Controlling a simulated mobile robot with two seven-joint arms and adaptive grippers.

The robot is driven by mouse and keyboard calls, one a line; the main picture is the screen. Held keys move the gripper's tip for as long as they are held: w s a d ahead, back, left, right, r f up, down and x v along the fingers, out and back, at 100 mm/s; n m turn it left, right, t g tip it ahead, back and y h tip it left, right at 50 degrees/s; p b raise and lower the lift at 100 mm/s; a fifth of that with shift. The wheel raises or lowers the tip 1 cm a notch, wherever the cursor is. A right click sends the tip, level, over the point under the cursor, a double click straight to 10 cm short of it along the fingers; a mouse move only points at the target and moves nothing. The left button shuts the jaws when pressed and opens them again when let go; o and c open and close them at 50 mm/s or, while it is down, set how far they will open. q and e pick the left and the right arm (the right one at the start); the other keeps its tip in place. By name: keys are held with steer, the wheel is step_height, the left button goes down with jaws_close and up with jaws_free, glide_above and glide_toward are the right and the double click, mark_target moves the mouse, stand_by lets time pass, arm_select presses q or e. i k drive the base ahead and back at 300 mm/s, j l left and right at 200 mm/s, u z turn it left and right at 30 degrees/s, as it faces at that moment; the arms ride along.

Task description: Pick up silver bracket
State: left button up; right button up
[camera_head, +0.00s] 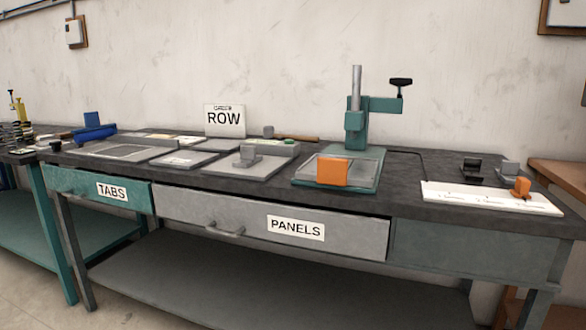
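Neither of my grippers is in view. No part is labelled as the silver bracket, and I cannot tell for sure which one it is. A small light-grey bracket-like piece (509,171) stands on the right part of the dark workbench top (405,193), behind a white board. A similar black piece (471,169) stands to its left. Another grey piece (248,157) sits on a flat grey plate (225,165) near the middle of the bench. All of these look unheld.
A green press (355,130) with an orange block (332,172) stands right of centre. The white board (490,198) carries a small orange part (522,187). The PANELS drawer (270,225) appears slightly open. Bench top between press and board is clear.

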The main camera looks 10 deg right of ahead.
mark_target(248, 156)
steer(key=i+j, duration=0.15)
steer(key=j, duration=0.25)
steer(key=i+j, duration=0.15)
steer(key=j, duration=0.2)
steer(key=i+j+z, duration=0.1)
steer(key=j+z, duration=0.6)
steer(key=z, duration=0.2)
steer(key=i, duration=0.05)
